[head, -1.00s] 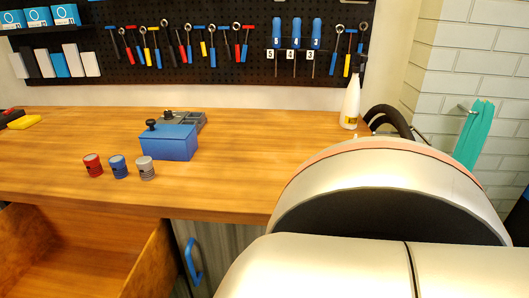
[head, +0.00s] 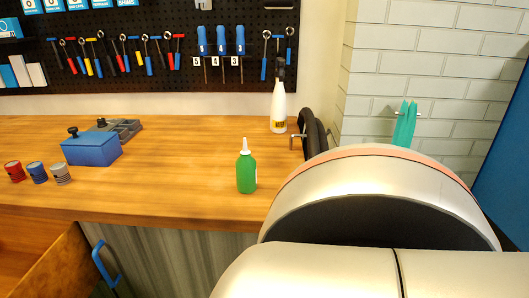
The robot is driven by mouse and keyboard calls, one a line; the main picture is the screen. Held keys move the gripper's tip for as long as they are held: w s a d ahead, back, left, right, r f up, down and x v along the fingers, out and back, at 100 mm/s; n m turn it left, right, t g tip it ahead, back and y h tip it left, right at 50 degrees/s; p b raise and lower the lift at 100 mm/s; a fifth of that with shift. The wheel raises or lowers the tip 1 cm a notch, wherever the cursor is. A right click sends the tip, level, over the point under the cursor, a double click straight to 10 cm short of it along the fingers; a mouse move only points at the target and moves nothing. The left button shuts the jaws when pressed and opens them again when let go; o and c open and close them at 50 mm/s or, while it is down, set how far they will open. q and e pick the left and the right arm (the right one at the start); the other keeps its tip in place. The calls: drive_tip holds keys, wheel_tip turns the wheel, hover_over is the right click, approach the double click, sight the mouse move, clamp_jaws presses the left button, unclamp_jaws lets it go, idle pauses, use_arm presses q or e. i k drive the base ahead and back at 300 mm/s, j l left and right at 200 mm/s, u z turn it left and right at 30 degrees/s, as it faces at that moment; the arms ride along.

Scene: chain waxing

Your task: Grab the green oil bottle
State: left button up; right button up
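The green oil bottle (head: 246,173) stands upright on the wooden workbench (head: 190,190), near its front edge. It has a white pointed nozzle. A large silver part of my own arm fills the lower right of the head view, close to the bottle's right side in the picture. Neither of my grippers shows in this view.
A white spray bottle (head: 278,108) stands at the back of the bench, beside a dark curved hose (head: 309,130). A blue box (head: 92,149) and several small cans (head: 37,172) stand at the left. The bench between box and green bottle is clear. An open drawer (head: 45,250) is below left.

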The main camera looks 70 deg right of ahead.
sight(246, 164)
drive_tip(key=k+z, duration=0.1)
drive_tip(key=z, duration=0.4)
drive_tip(key=k+z, duration=0.1)
drive_tip(key=z, duration=1.95)
drive_tip(key=j+z, duration=0.1)
drive_tip(key=j, duration=0.7)
drive_tip(key=k+j+z, duration=0.1)
drive_tip(key=j, duration=0.7)
